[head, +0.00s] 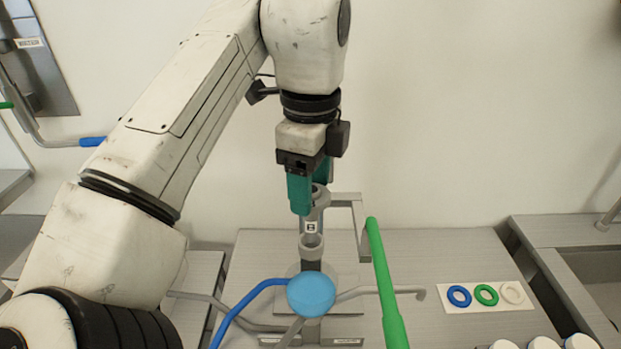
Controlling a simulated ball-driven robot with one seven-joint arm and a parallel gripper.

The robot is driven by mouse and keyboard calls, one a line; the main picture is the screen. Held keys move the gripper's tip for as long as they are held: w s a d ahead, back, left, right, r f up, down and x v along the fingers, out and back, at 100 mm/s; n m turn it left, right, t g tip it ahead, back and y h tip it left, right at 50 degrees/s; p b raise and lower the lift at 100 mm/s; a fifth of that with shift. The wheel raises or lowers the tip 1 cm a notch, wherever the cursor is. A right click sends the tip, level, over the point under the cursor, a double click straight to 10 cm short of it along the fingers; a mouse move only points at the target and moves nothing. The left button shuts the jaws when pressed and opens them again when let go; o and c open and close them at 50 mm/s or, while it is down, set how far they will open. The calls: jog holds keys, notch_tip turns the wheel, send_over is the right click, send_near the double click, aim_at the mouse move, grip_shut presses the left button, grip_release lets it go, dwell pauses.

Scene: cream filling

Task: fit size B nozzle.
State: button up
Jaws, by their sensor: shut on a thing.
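My gripper (308,195), with teal fingers, points down over the middle of the counter in the head view. It is shut on a grey nozzle (313,228), whose upper part is partly hidden by the fingers. A small white label with a dark mark shows on the nozzle; the mark looks like a B but is too small to be sure. The nozzle's lower end is over or against a grey upright part of the filling machine (312,250). I cannot tell whether they touch.
A blue round knob (311,294) stands in front, with a blue-handled lever (249,307) on its left. A long green handle (385,290) rises close right. Blue, green and white rings (486,295) lie on a white card. White-topped jars (543,343) stand at front right.

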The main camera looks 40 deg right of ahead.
aim_at(310, 225)
jog(key=shift+f, duration=0.15)
jog(key=shift+f+b, duration=0.65)
jog(key=shift+f, duration=1)
jog(key=shift+f, duration=0.15)
jog(key=shift+f+b, duration=0.65)
jog(key=shift+f, duration=0.5)
jog(key=shift+f, duration=0.1)
jog(key=shift+f+b, duration=0.55)
jog(key=shift+f, duration=0.4)
jog(key=shift+f, duration=0.2)
dwell(0.6)
jog(key=o, duration=1.3)
jog(key=shift+r, duration=0.1)
